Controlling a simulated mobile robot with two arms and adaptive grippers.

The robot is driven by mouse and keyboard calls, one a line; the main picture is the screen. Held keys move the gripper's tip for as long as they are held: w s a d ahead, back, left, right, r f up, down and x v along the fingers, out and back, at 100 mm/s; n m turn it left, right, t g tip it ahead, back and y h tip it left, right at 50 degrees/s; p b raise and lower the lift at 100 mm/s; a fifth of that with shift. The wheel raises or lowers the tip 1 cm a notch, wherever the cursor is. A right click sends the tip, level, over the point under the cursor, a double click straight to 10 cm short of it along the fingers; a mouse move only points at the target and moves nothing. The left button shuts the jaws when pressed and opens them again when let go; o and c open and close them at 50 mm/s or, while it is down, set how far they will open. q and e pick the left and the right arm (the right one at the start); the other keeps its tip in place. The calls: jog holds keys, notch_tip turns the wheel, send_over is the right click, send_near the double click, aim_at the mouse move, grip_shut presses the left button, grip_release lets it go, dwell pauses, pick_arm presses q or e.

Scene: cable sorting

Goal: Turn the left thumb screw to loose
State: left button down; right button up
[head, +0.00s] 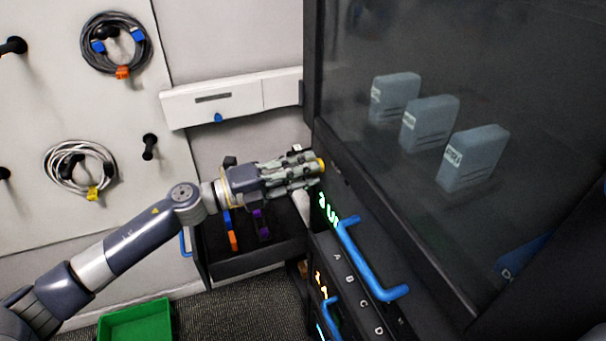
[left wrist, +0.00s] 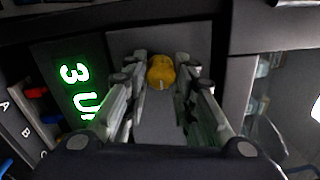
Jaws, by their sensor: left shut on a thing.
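The left thumb screw is a yellow knob (left wrist: 161,72) on a dark panel in the left wrist view. In the left wrist view the fingers of the gripper (left wrist: 161,80) frame the knob. A light mark shows on the knob's lower face. My right gripper is not in view.
The rack has a green lit display (head: 328,212), a blue handle (head: 368,262) and a glass front (head: 440,60) with grey boxes behind it. A dark bin (head: 250,262) lies below my gripper. Coiled cables (head: 116,44) hang on the wall. A green crate (head: 135,320) is on the floor.

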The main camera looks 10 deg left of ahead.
pick_arm(q)
jog(key=shift+f, duration=0.1)
dwell(0.5)
jog(key=c, duration=1.3)
grip_release()
jog(key=v, duration=1.2)
